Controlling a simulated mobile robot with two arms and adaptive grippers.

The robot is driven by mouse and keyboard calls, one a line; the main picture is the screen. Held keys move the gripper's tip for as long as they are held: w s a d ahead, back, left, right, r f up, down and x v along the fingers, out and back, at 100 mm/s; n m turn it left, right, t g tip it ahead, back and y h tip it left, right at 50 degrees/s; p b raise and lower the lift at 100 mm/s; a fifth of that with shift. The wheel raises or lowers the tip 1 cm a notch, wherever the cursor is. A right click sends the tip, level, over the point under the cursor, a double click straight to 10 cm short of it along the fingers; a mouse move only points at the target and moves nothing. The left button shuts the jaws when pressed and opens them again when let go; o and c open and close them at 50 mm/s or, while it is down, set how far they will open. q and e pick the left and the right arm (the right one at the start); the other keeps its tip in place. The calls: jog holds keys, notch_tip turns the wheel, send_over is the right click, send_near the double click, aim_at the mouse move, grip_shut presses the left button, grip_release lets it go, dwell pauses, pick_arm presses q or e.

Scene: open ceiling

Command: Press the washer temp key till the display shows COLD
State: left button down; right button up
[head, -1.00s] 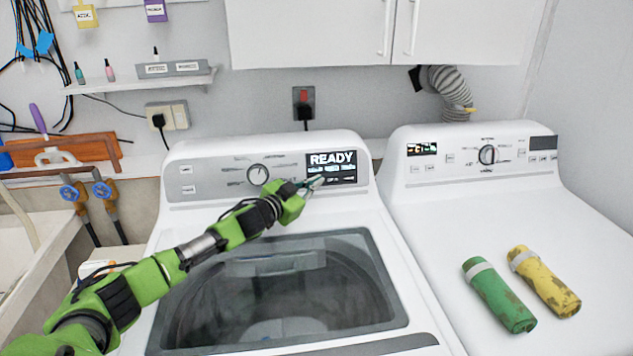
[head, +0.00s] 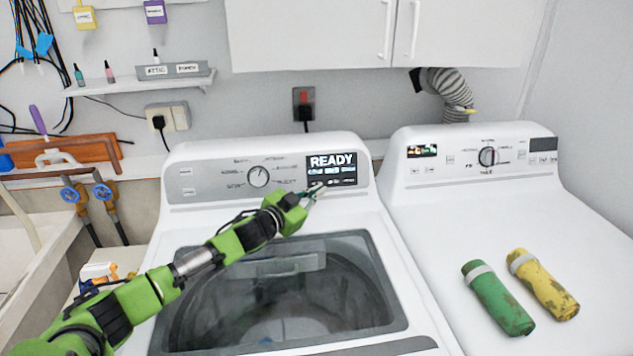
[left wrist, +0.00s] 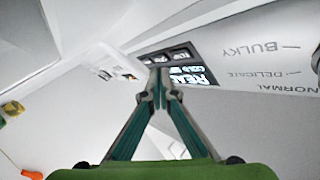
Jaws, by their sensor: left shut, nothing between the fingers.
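The washer (head: 225,150) stands in the middle, its panel holding a dark display (head: 332,162) that reads READY in large letters. The smaller line below seems to start with COLD, but is blurred. A row of dark keys sits under the display; in the left wrist view these keys (left wrist: 183,54) lie just past the fingertips, labels too small to read surely. My left gripper (head: 320,188) is shut and empty, its tips just below the display at the key row. In the left wrist view its fingertips (left wrist: 160,76) meet; contact with a key cannot be told. My right gripper is out of view.
A round dial (head: 258,176) is left of the display. The washer's glass lid (head: 285,295) lies below my arm. A second white machine (head: 420,190) stands right, with a green cylinder (head: 498,298) and a yellow cylinder (head: 543,285) on top. Cabinets hang above.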

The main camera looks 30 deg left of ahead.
pick_arm(q)
jog(key=shift+s+d+r+p, duration=0.25)
jog(key=shift+s+d+r, duration=0.15)
jog(key=shift+s, duration=0.15)
jog(key=shift+s+d+r+p, duration=0.2)
jog(key=shift+s+d+r, duration=0.15)
jog(key=shift+s, duration=0.2)
jog(key=shift+f, duration=0.1)
